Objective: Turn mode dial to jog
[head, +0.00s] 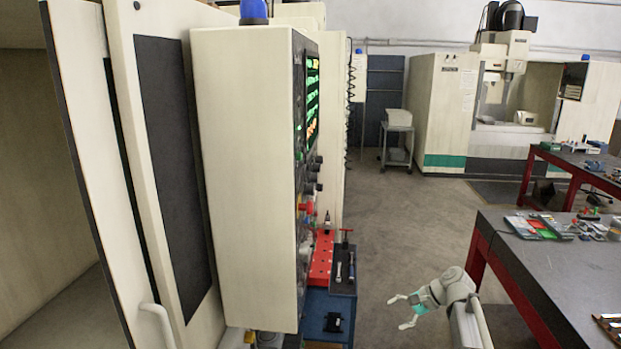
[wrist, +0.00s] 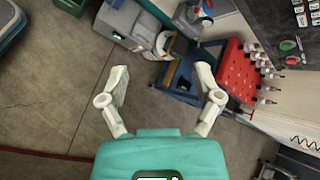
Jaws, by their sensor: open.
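The machine's control panel (head: 311,120) is seen almost edge-on in the head view, on the right side of a tall cream cabinet. Several dark knobs (head: 315,175) stick out below its lit screen. I cannot tell which is the mode dial, nor where any dial points. A dark panel with buttons (wrist: 290,16) shows at the top right of the wrist view, partly cut off. My gripper (head: 398,312) is open and empty, low over the floor and apart from the panel. Its two spread fingers also show in the wrist view (wrist: 161,72).
A blue cart (head: 318,310) stands below the panel, with a red rack (head: 321,258) and tools on it. A red-legged dark table (head: 545,265) is at the right. A red knob (head: 306,207) juts from the panel. Open floor (head: 415,225) lies beyond my arm.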

